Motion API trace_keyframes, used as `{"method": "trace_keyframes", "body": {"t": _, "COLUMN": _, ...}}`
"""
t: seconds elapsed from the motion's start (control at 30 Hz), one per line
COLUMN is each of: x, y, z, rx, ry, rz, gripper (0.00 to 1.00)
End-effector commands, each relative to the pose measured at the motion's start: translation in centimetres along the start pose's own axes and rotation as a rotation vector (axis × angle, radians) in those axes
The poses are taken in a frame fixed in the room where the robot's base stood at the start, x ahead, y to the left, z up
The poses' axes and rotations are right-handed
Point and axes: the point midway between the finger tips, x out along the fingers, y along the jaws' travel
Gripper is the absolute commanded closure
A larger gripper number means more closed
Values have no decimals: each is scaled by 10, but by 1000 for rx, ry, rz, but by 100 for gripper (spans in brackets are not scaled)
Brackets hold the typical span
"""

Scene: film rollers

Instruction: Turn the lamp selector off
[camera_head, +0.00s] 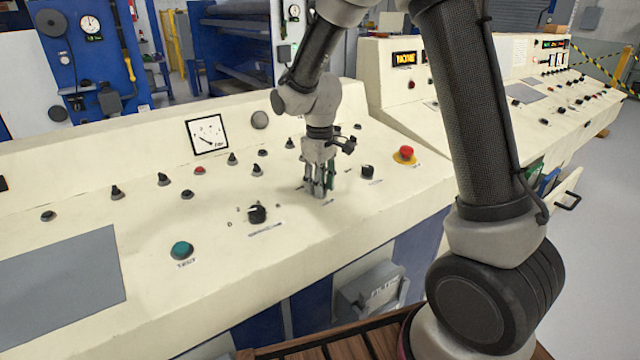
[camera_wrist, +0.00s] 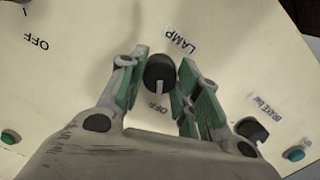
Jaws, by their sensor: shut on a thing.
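The lamp selector (camera_wrist: 160,75) is a round black knob with a white pointer line, on the cream console (camera_head: 120,250). In the wrist view the LAMP label (camera_wrist: 180,40) is above it and an OFF label (camera_wrist: 158,107) just below. The pointer line faces down in the picture, roughly towards that OFF mark. My gripper (camera_head: 320,190) is low at the console's sloped top. Its green-padded fingers (camera_wrist: 164,62) stand on either side of the knob and are shut on it. In the head view the fingers hide the knob.
A black knob (camera_head: 367,171) and a red emergency button (camera_head: 406,153) on a yellow plate are right of my gripper. Another black selector (camera_head: 257,214) and a green button (camera_head: 181,250) are to its left. Several small toggles stand behind.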

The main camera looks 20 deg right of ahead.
Motion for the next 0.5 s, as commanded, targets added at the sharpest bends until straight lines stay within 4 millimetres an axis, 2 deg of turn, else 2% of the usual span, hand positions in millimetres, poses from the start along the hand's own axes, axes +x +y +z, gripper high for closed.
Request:
{"method": "trace_keyframes", "body": {"t": 0.4, "x": 0, "y": 0, "z": 0, "rx": -7, "ry": 0, "rz": 1, "gripper": 91}}
{"method": "trace_keyframes", "body": {"t": 0.43, "x": 0, "y": 0, "z": 0, "rx": -7, "ry": 0, "rz": 1, "gripper": 64}}
{"method": "trace_keyframes", "body": {"t": 0.5, "x": 0, "y": 0, "z": 0, "rx": -7, "ry": 0, "rz": 1, "gripper": 51}}
